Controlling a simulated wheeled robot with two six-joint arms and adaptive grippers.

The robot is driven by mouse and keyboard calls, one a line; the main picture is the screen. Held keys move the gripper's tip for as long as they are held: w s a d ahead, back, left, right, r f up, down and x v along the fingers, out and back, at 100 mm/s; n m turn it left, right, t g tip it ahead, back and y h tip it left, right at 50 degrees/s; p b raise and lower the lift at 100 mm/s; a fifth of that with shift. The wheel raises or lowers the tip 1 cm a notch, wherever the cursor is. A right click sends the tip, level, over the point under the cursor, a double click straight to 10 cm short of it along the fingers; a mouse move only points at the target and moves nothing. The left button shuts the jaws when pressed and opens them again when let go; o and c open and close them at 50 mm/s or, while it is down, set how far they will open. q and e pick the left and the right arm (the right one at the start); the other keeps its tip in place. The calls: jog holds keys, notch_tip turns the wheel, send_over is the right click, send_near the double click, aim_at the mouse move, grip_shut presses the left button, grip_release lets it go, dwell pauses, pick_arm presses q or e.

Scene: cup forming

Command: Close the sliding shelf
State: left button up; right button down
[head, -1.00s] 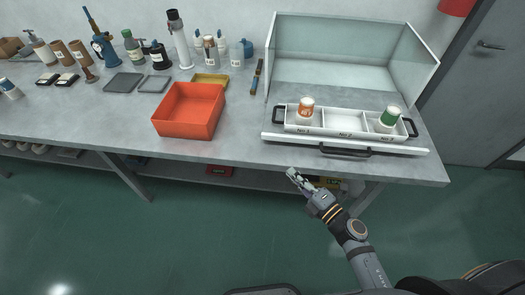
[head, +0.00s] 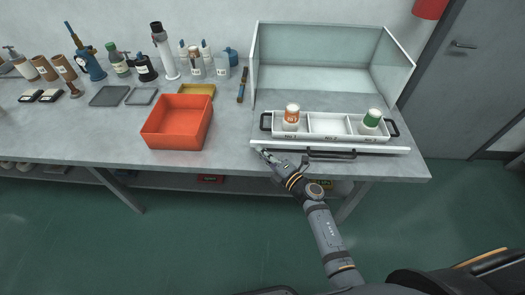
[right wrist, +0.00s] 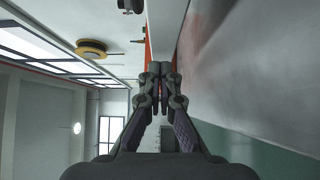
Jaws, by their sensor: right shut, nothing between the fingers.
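The sliding shelf shows in the head view as a long white front bar (head: 385,149) with a dark handle (head: 331,154), in front of a clear-walled box (head: 325,55) on the table. A white three-compartment tray (head: 327,125) with dark end handles sits behind the bar. An orange-labelled cup (head: 291,116) stands in its left compartment and a green-topped cup (head: 371,119) in its right one. My right gripper (head: 266,155) is shut and empty by the bar's left end, left of the handle; contact cannot be told. Its closed fingers (right wrist: 160,76) fill the middle of the right wrist view.
An open red bin (head: 178,121) stands on the table to the left of the gripper. Bottles, dark plates and a yellow tray (head: 197,90) stand farther back and left. The table (head: 235,135) is clear between bin and shelf.

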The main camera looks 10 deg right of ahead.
jog(key=shift+w, duration=0.25)
pick_arm(q)
jog(key=shift+s, duration=0.1)
pick_arm(e)
jog(key=shift+w+d, duration=0.1)
